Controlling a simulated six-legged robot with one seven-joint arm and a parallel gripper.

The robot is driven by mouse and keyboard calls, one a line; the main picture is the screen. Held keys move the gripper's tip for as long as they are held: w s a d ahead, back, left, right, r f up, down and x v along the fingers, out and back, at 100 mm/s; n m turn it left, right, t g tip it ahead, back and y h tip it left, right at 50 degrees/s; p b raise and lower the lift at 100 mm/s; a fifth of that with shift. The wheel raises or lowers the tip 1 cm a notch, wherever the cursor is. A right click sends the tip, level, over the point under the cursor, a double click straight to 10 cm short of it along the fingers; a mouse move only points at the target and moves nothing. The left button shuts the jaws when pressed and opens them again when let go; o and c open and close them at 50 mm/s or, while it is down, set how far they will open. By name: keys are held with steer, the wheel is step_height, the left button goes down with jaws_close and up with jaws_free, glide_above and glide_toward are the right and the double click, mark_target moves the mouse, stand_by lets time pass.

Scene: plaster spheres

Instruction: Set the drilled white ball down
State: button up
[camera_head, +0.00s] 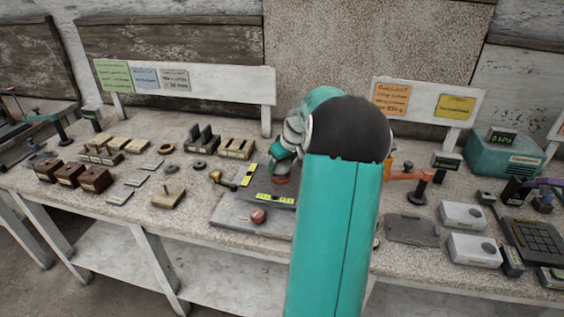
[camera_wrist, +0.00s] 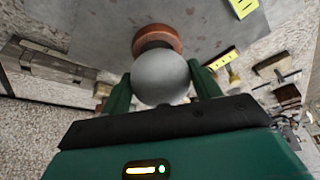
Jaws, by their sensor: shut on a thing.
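The white ball (camera_wrist: 161,78) shows in the wrist view, pale grey and round, between the two green fingers of my gripper (camera_wrist: 162,88). The fingers are shut on it from both sides. Any drilled hole is not visible from here. A reddish-brown round seat (camera_wrist: 156,38) lies just beyond the ball, partly hidden by it; I cannot tell whether they touch. In the head view my arm hides the ball, and a reddish round piece (camera_head: 281,180) shows by my gripper, above the grey plate (camera_head: 232,215).
A red knob-like piece (camera_head: 258,215) sits on the plate's front part, near yellow marked strips (camera_head: 276,199). Small blocks and dark brown boxes (camera_head: 95,179) stand to the left. White boxes (camera_head: 474,249) and an orange-armed stand (camera_head: 416,190) are to the right. Signboards (camera_head: 185,84) line the back.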

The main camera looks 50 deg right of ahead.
steer(key=shift+f, duration=0.6)
steer(key=o, duration=1.2)
steer(key=shift+f, duration=0.1)
steer(key=shift+r, duration=2.05)
steer(key=shift+s, duration=0.1)
